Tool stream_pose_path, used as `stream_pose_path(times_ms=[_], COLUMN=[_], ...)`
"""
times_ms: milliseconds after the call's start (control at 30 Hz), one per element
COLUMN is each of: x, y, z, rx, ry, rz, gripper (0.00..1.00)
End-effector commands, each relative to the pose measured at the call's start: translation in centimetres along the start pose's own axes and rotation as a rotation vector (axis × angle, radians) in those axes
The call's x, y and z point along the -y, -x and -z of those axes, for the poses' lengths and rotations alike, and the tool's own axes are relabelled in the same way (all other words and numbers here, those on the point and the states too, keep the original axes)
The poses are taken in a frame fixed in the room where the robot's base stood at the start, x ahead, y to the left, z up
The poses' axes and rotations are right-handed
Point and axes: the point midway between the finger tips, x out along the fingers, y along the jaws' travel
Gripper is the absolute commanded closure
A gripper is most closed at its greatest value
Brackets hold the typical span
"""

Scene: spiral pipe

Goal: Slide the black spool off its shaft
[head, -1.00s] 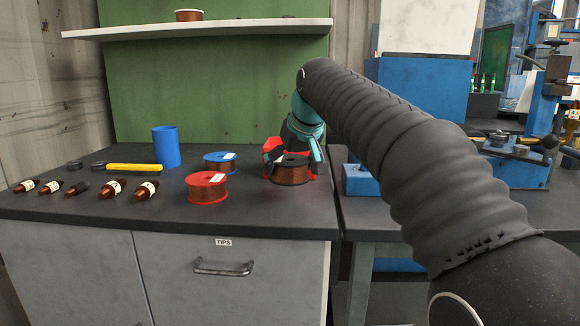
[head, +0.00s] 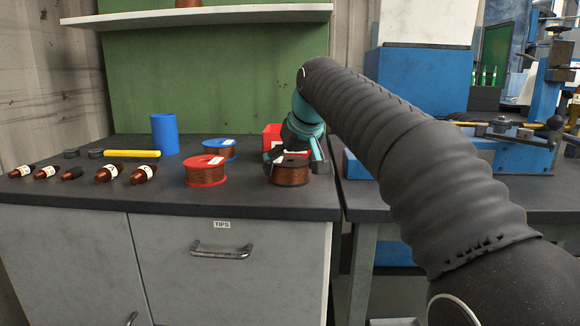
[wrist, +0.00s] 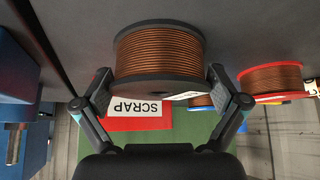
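The black spool (head: 291,174), wound with copper wire, is near the right end of the dark bench in the head view. It also shows large in the wrist view (wrist: 160,50), between the two fingers of my gripper (wrist: 160,88). The fingers are at opposite sides of its rim and appear to press on it. In the head view my gripper (head: 293,160) reaches it from behind and above. I cannot tell whether the spool touches the bench. No shaft shows in either view.
A red box (head: 270,131) stands behind the spool; its SCRAP label (wrist: 150,108) shows in the wrist view. A red spool (head: 206,172) and a blue spool (head: 222,149) are to the left. A blue cup (head: 164,134), yellow tool (head: 131,153) and several brown bottles sit farther left.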

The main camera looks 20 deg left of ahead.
Motion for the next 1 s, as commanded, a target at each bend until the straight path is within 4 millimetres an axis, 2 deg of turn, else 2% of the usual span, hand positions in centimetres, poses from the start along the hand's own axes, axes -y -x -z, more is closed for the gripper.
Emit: stream_pose_path(times_ms=[300,433,567,800,1000], x=[0.0,0.0,0.0,0.0,0.0], y=[-0.1,0.8,2.7,7.6,10.6], z=[-0.1,-0.1,0.0,0.0,0.1], rx=[0.005,0.002,0.001,-0.002,-0.001], ry=[0.000,0.000,0.000,0.000,0.000], rz=[0.000,0.000,0.000,-0.001,0.000], gripper=[0.00,0.00,0.00,0.00,0.00])
